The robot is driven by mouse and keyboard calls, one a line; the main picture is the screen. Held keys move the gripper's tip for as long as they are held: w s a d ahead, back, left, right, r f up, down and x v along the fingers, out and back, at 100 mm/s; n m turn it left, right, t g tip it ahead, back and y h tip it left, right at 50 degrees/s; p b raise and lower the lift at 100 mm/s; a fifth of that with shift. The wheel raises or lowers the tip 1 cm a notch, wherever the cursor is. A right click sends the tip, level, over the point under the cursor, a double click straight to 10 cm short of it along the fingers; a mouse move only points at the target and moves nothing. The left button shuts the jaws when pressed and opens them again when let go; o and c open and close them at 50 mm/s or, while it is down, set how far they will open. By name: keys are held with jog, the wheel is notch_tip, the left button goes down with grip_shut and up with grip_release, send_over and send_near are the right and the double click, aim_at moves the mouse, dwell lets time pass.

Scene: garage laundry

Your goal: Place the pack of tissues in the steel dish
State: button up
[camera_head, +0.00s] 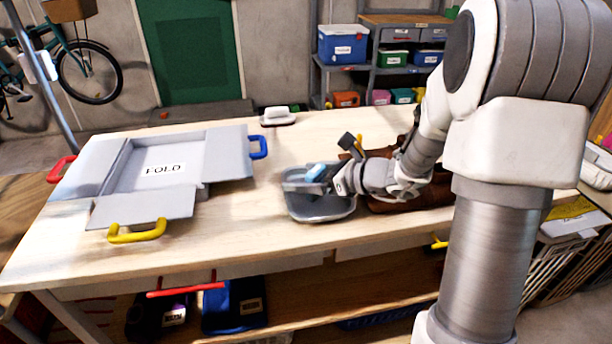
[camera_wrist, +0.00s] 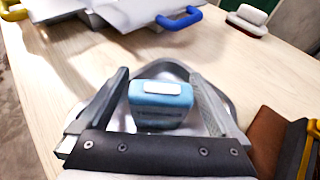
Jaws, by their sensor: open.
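The steel dish (camera_head: 322,208) is a grey, rounded tray on the table near my arm; its far rim shows in the wrist view (camera_wrist: 172,69). The pack of tissues (camera_head: 314,172) is light blue with a white patch on top. In the wrist view the pack (camera_wrist: 160,104) is within the dish's outline and appears to stand in it. My gripper (camera_head: 303,186) is low over the dish. In the wrist view its fingers (camera_wrist: 158,76) are spread on either side of the pack, with gaps on both sides. The pack's underside is hidden.
A grey folding board (camera_head: 105,170) with coloured handles covers the table's left part. A white-topped brush or eraser (camera_head: 278,117) stands at the back edge. A brown item (camera_head: 385,206), partly hidden by my arm, lies right beside the dish. The table's front middle is clear.

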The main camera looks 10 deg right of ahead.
jog(key=shift+r, duration=0.3)
jog(key=p+v, duration=0.3)
jog(key=v, duration=0.9)
jog(key=shift+f, duration=0.1)
